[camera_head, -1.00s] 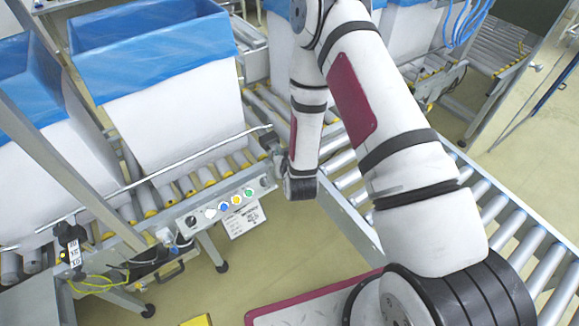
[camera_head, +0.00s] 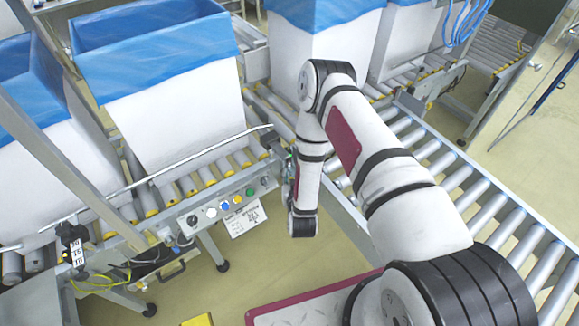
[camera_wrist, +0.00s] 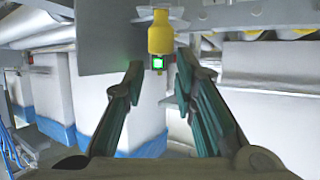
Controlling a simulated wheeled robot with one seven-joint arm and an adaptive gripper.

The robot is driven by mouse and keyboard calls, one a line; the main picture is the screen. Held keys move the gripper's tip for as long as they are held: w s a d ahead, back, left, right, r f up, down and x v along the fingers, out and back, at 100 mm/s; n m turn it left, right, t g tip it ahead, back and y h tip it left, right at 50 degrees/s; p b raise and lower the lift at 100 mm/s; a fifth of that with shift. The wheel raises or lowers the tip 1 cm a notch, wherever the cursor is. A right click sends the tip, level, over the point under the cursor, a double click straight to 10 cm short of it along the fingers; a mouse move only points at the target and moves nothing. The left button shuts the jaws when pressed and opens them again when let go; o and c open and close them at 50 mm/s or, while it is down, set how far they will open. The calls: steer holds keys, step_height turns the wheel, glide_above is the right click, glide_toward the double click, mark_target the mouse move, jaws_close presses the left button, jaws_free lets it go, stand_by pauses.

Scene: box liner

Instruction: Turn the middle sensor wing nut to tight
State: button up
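In the wrist view, a yellow sensor body (camera_wrist: 159,33) with a lit green square (camera_wrist: 158,63) is straight ahead, just past the fingertips. I cannot make out its wing nut clearly. My gripper (camera_wrist: 157,75) is open, with one teal-lined finger on each side of the sensor's line and a clear gap between them. Nothing is held, and the fingers appear apart from the sensor. In the head view, my gripper and the sensor are hidden by my arm, whose wrist hangs by the right end of the control panel (camera_head: 228,204).
White boxes with blue liners (camera_head: 165,105) stand on the roller conveyor (camera_head: 210,172). A metal guide rail (camera_head: 190,168) runs along its front. Another roller conveyor (camera_head: 455,175) lies to the right. A grey plate (camera_wrist: 103,37) is beside the sensor. Floor is open below the panel.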

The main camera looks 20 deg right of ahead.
mark_target(290, 168)
steer(key=x, duration=0.7)
steer(key=shift+b, duration=0.35)
steer(key=shift+c, duration=0.6)
